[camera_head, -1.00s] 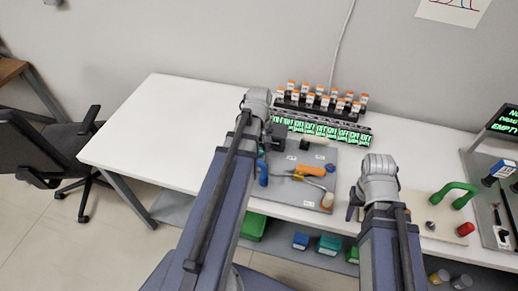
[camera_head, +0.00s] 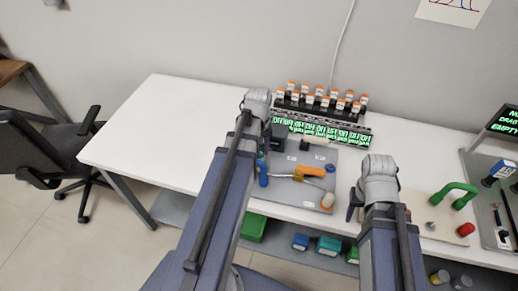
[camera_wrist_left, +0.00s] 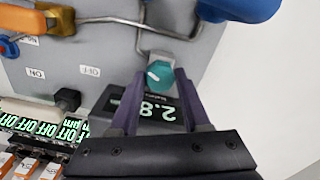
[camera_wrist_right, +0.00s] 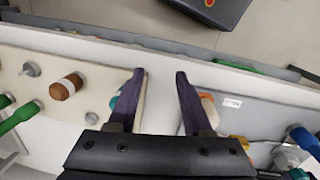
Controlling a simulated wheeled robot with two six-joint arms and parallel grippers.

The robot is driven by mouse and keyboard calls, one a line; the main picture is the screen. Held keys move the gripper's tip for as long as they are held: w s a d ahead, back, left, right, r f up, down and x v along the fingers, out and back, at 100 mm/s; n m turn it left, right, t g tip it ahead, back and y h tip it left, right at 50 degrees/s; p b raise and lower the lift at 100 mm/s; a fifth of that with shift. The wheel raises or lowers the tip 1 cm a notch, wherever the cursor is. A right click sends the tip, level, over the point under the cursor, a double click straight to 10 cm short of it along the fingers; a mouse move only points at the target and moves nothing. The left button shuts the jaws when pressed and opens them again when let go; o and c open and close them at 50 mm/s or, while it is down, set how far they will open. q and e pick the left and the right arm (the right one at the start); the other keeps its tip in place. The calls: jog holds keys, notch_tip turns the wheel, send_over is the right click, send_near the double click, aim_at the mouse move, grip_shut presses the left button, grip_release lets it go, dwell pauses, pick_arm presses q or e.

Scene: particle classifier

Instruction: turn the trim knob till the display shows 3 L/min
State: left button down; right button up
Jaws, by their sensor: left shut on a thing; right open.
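The teal trim knob (camera_wrist_left: 159,74) sits on the grey panel (camera_wrist_left: 105,50) in the left wrist view. My left gripper (camera_wrist_left: 160,80) has its fingers on both sides of the knob and is shut on it. The small dark display (camera_wrist_left: 125,103) lies just beside the knob, partly behind the fingers. Its lit digits appear upside down, a 2 and an 8 with a point; I cannot surely tell their order. My right gripper (camera_wrist_right: 157,76) is open and empty above the table's front edge.
A black switch (camera_wrist_left: 67,99) and an orange handle (camera_wrist_left: 9,47) are near the knob. A row of lit OFF displays (camera_head: 322,130) stands behind the panel, with orange-capped vials (camera_head: 322,99) beyond. A beige board (camera_head: 437,205) with a green handle lies at right. The table's left is clear.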

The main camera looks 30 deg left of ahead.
pick_arm(q)
jog(key=shift+m, duration=0.7)
jog(key=shift+c, duration=1.8)
grip_release()
notch_tip(320, 180, up, 8)
jog(key=p, duration=0.8)
jog(key=shift+f, duration=0.1)
pick_arm(e)
notch_tip(320, 180, up, 8)
jog(key=shift+f, duration=0.1)
